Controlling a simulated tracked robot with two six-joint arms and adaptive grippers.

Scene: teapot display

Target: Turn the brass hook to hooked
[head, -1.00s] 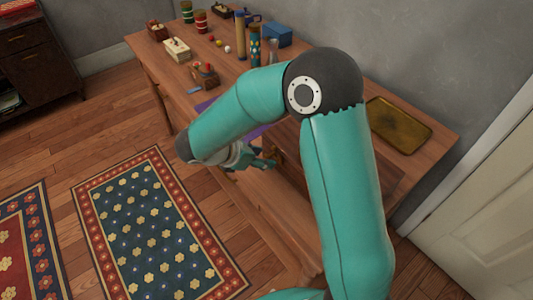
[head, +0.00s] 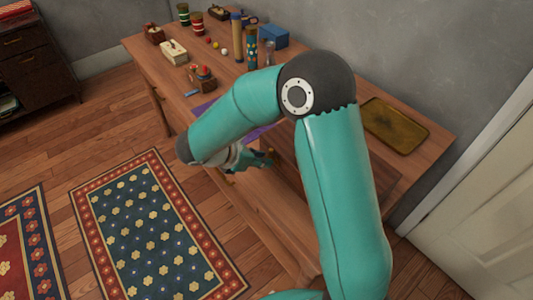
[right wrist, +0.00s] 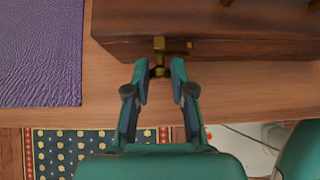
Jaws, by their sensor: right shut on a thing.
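The brass hook (right wrist: 159,58) sits on the front of a dark wooden box (right wrist: 200,22) in the right wrist view. Its upper part meets the box's front face near the lid seam, and its lower part is between my fingertips. My right gripper (right wrist: 160,68) is shut on the hook, one finger on each side. In the head view my right arm covers most of the box (head: 283,150), my right gripper (head: 262,160) is at its front side, and the hook cannot be made out. My left gripper is not in view.
The box stands on a wooden table near its front edge. A purple mat (right wrist: 40,50) lies left of it, and a brass tray (head: 395,125) lies at the right end. Several jars, tubes and small boxes stand toward the far end.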

